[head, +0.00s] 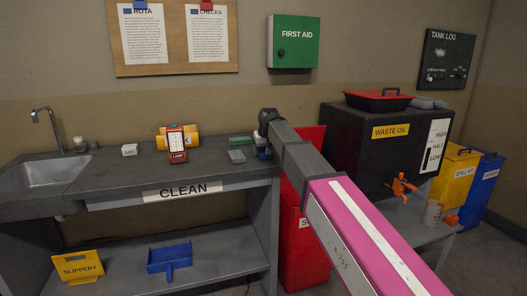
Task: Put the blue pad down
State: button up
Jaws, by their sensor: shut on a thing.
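My gripper (262,140) is at the far end of my arm, over the right end of the grey counter (100,180). It points down and is shut on the blue pad (262,153), of which only a small part shows. The pad is at or just above the counter top; I cannot tell whether it touches. My own arm hides part of the area to its right.
A green pad (240,141) and a grey-green pad (237,156) lie just left of my gripper. A red-and-white device (177,143) stands before a yellow container (192,137). A white block (129,150) is farther left, beside the sink (40,172). The counter's front middle is clear.

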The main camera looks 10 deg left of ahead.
jog(key=shift+f, duration=0.2)
jog(key=o, duration=0.9)
jog(key=shift+f, duration=0.1)
jog(key=shift+d, duration=0.1)
jog(key=shift+d+r, duration=0.15)
jog(key=shift+r, duration=0.25)
jog(key=v, duration=1.1)
jog(key=shift+s+r, duration=0.15)
jog(key=shift+r, duration=0.2)
jog(key=shift+s, duration=0.1)
